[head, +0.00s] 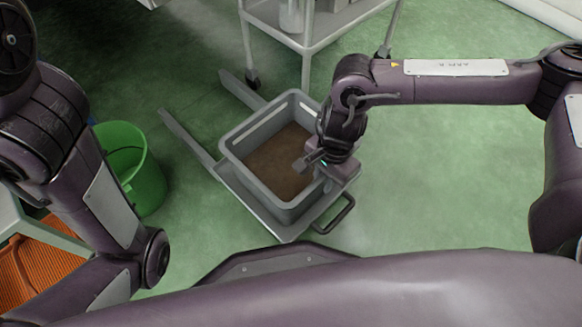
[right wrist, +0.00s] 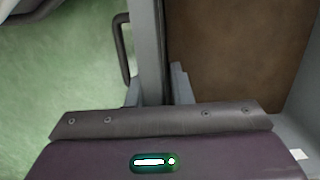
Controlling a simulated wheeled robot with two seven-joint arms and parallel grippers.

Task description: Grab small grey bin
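The small grey bin (head: 235,173) is an open rectangular tub with a brown surface inside. It rests on a flat grey carrier (head: 285,232) on the floor. My right gripper (head: 312,163) is at the bin's right wall. In the right wrist view the bin's wall (right wrist: 150,45) runs between the two close-set fingers (right wrist: 157,90), one outside and one inside. No clear gap shows, and the gripper looks shut on the wall. My left arm comes in at the left, but its gripper is not in view.
A green bucket (head: 130,170) stands left of the bin. A grey wheeled cart (head: 303,40) stands behind it. An orange crate (head: 38,268) is at the lower left. The carrier has a dark handle (head: 340,218) and two long bars towards the upper left. Green floor is clear at the right.

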